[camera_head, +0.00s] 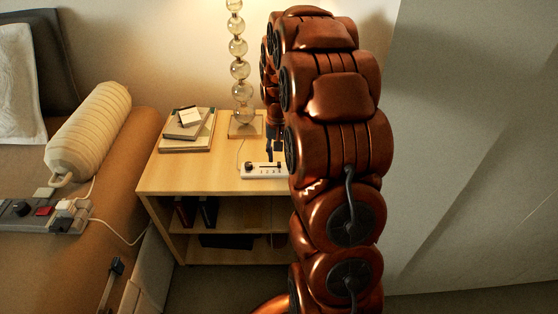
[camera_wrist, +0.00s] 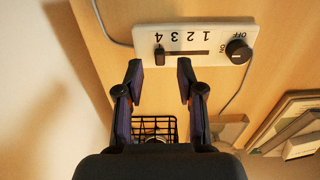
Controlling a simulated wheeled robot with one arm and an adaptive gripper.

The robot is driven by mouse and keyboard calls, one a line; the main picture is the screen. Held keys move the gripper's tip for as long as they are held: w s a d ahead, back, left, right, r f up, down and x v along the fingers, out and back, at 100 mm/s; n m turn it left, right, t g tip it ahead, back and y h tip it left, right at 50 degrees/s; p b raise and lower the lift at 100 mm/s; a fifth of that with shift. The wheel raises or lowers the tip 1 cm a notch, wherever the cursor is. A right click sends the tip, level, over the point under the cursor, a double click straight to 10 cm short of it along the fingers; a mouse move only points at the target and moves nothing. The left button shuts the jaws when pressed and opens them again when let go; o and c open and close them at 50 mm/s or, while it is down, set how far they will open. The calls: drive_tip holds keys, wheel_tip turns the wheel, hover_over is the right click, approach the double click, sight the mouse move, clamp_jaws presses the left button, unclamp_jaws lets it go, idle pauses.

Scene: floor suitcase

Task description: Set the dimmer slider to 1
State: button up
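The dimmer panel (camera_wrist: 222,72) is a white strip on the wooden nightstand, seen upside down in the wrist view; it also shows in the head view (camera_head: 262,176). Its dark slider handle (camera_wrist: 160,56) stands at the left end of the slot, by the 4; the 1 is toward the round ON/OFF knob (camera_wrist: 238,51). My gripper (camera_wrist: 159,64) is open and empty. Its fingertips are apart, one to each side of the handle in the picture, just short of it. Contact cannot be told. In the head view my gripper (camera_head: 273,148) hangs over the panel, partly hidden by my arm.
A lamp of glass balls (camera_head: 240,75) stands behind the panel. Stacked books (camera_head: 188,130) lie on the nightstand (camera_head: 165,182) to the left. A bed with a bolster (camera_head: 88,130) and a power strip (camera_head: 30,218) is further left. A cord runs from the panel.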

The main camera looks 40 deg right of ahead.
sight(279, 165)
drive_tip(key=shift+f, duration=1.35)
drive_tip(key=shift+c, duration=0.2)
clamp_jaws()
